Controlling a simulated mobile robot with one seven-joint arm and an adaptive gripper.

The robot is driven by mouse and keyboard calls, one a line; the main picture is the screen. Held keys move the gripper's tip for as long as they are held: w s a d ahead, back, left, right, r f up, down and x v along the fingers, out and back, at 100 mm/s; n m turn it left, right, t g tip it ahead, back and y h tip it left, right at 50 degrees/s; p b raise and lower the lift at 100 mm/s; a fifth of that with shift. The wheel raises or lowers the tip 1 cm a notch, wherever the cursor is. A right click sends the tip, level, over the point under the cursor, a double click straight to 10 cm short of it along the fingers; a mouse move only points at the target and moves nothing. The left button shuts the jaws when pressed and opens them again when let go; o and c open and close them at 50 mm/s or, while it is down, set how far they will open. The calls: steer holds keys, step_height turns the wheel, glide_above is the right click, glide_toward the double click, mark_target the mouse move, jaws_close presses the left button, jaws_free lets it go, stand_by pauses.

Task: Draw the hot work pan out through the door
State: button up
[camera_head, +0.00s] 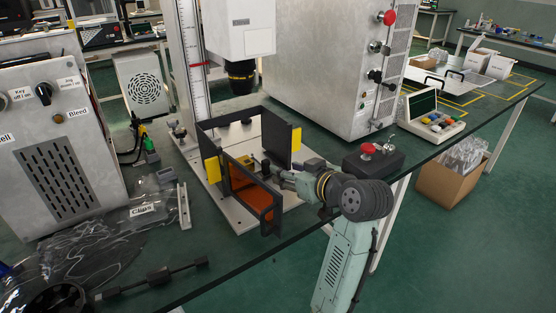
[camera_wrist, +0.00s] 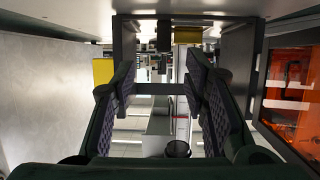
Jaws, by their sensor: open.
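The black-framed enclosure (camera_head: 232,125) stands on a pale base plate under the white column head in the head view. Its door (camera_head: 252,190), with an orange window, stands open at the front; the orange pane (camera_wrist: 290,85) also fills the right of the wrist view. My gripper (camera_head: 262,168) is at the door opening, reaching in from the right. In the wrist view its dark ribbed fingers (camera_wrist: 160,90) are apart with nothing between them. A small dark upright piece (camera_wrist: 163,35) lies ahead beyond the fingertips. I cannot tell whether it is part of the pan; the pan is not clearly seen.
Yellow tags (camera_head: 212,171) mark the enclosure frame. A black control box with a red button (camera_head: 368,152) sits right of my gripper. A large grey cabinet (camera_head: 325,65) stands behind. A black bar tool (camera_head: 155,277) and clear bags lie at the front left.

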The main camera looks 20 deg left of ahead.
mark_target(268, 162)
steer(key=shift+a+f+g, duration=0.2)
steer(key=shift+f+g, duration=0.1)
steer(key=p+x, duration=0.1)
steer(key=x, duration=0.9)
steer(key=shift+p, duration=0.35)
steer(key=shift+c, duration=0.2)
jaws_close()
steer(key=shift+w+r+p, duration=0.1)
steer(key=shift+r+p, duration=0.5)
steer(key=shift+r, duration=0.2)
steer(key=shift+d, duration=0.1)
stand_by(0.8)
steer(key=shift+s+d, duration=1)
steer(key=shift+d, duration=0.1)
steer(key=shift+s+d, duration=0.2)
steer(key=shift+d, duration=0.05)
